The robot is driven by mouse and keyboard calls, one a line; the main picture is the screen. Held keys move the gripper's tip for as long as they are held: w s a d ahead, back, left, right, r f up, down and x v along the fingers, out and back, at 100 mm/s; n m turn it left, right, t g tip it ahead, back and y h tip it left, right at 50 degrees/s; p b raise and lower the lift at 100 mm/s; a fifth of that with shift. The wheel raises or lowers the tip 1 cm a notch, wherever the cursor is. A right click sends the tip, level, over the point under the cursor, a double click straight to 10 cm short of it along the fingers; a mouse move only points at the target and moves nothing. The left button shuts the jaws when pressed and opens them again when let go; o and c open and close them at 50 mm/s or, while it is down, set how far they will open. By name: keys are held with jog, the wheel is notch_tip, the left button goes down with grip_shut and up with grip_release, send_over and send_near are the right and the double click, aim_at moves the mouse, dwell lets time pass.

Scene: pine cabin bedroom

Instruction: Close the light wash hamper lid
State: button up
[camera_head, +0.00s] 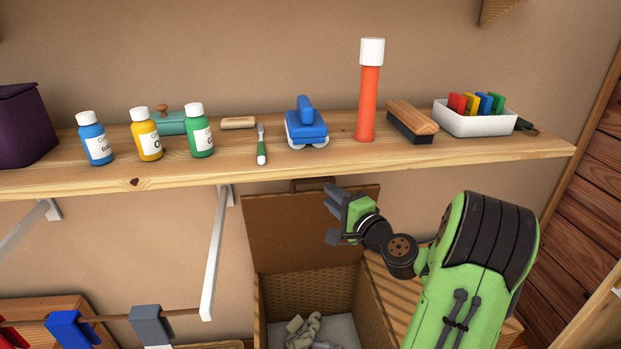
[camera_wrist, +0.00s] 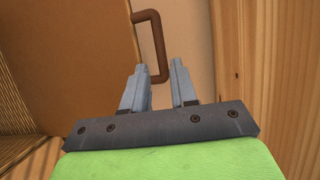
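The wicker hamper (camera_head: 372,305) stands open below the shelf, with pale cloth (camera_head: 312,330) inside. Its brown lid (camera_head: 290,232) is raised, upright against the wall side, and also shows in the wrist view (camera_wrist: 75,60). A dark brown handle (camera_head: 312,184) sits at the lid's top edge, close under the shelf. My gripper (camera_head: 332,213) is in front of the lid's upper right part. In the wrist view my gripper (camera_wrist: 161,66) has its fingers apart, with part of the handle (camera_wrist: 150,18) seen between and beyond the tips. Whether they touch the handle cannot be told.
A wooden shelf (camera_head: 330,165) runs just above the lid, holding bottles, a blue brush (camera_head: 306,128) and an orange tube (camera_head: 368,105). A white bracket (camera_head: 215,255) is left of the hamper. A wooden surface (camera_head: 400,285) with stripes lies to its right.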

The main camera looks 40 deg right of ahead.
aim_at(315, 182)
jog(key=w, duration=0.9)
jog(key=shift+w+d, duration=0.1)
jog(key=shift+d, duration=0.15)
jog(key=shift+c, duration=0.3)
grip_shut()
